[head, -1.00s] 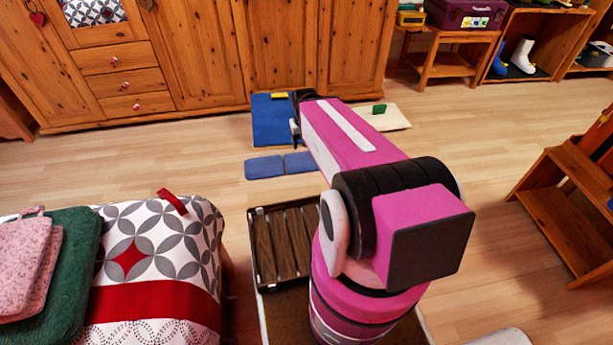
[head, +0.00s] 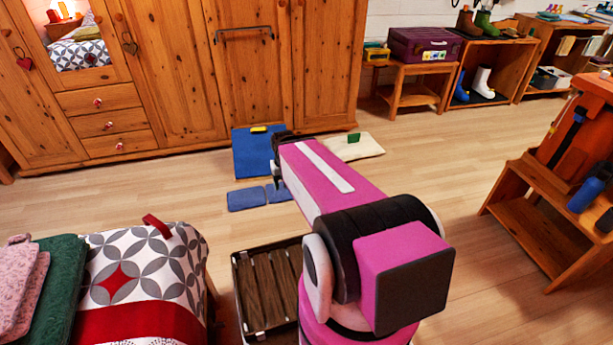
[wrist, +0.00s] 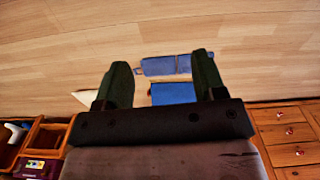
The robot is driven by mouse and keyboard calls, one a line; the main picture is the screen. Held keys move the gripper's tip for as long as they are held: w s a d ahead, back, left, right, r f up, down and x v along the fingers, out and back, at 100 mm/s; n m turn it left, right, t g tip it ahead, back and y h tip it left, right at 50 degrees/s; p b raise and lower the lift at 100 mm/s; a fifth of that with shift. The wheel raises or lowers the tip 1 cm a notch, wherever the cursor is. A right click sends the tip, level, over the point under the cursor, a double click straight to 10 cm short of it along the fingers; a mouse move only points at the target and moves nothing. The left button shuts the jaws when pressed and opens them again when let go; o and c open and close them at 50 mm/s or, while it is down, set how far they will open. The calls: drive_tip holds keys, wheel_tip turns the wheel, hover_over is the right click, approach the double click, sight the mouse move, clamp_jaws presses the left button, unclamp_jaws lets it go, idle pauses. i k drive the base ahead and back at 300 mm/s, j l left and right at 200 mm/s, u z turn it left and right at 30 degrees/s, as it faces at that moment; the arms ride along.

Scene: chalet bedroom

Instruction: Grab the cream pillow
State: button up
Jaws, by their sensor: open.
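The cream pillow (head: 366,150) lies flat on the wooden floor in front of the wardrobe, with a small green item (head: 353,138) at its back edge. My arm partly covers its left side in the head view. In the wrist view only a pale corner of the pillow (wrist: 86,97) shows, left of the left finger. My gripper (wrist: 159,62) is open and empty, its two dark fingers spread above the floor. In the head view my gripper (head: 277,172) is mostly hidden behind my arm, left of the pillow.
A blue mat (head: 248,158) and a folded blue piece (head: 246,199) lie left of the pillow. An open suitcase (head: 241,290) is beside the bed (head: 150,262). A wooden step shelf (head: 540,225) stands at right. The floor right of the pillow is clear.

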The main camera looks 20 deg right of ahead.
sight(358, 146)
drive_tip(key=i+l+z, duration=0.1)
drive_tip(key=z, duration=0.2)
drive_tip(key=i+l+z, duration=0.1)
drive_tip(key=z, duration=0.2)
drive_tip(key=i+l+z, duration=0.2)
drive_tip(key=i+l, duration=0.15)
drive_tip(key=i+l+z, duration=0.2)
drive_tip(key=i, duration=0.4)
drive_tip(key=i+l+z, duration=0.2)
drive_tip(key=i, duration=0.3)
drive_tip(key=i+l, duration=0.2)
drive_tip(key=i, duration=0.3)
drive_tip(key=i+l, duration=0.2)
drive_tip(key=i, duration=0.35)
